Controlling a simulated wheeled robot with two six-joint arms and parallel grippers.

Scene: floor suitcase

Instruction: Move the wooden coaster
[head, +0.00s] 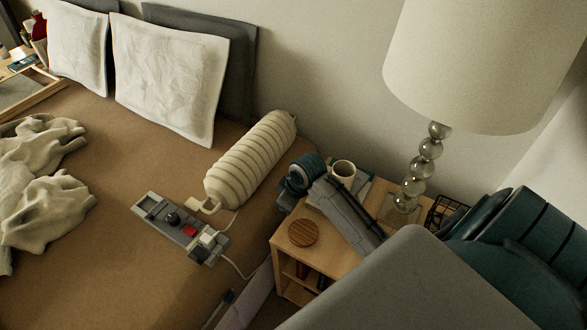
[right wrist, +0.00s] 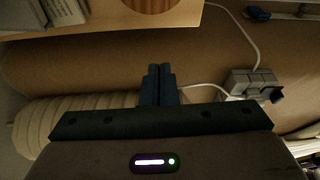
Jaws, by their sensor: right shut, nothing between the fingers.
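The round brown wooden coaster (head: 303,232) lies flat near the front corner of the pale wooden nightstand (head: 283,243). In the right wrist view the coaster (right wrist: 150,4) is cut off by the top edge. My right gripper (right wrist: 158,70) is shut and empty, its dark fingers together in the middle of that view and apart from the coaster. In the head view my right arm reaches over the nightstand, with its wrist behind and above the coaster; the fingertips are hard to make out there. My left gripper is not in view.
A cream mug (head: 343,171) stands behind my right forearm. A lamp (head: 421,170) with a glass-ball stem stands on the nightstand's right. The bed (head: 110,245) lies left, with a ribbed bolster (head: 252,160) and a grey control panel (head: 180,228) with cables. The nightstand top around the coaster is clear.

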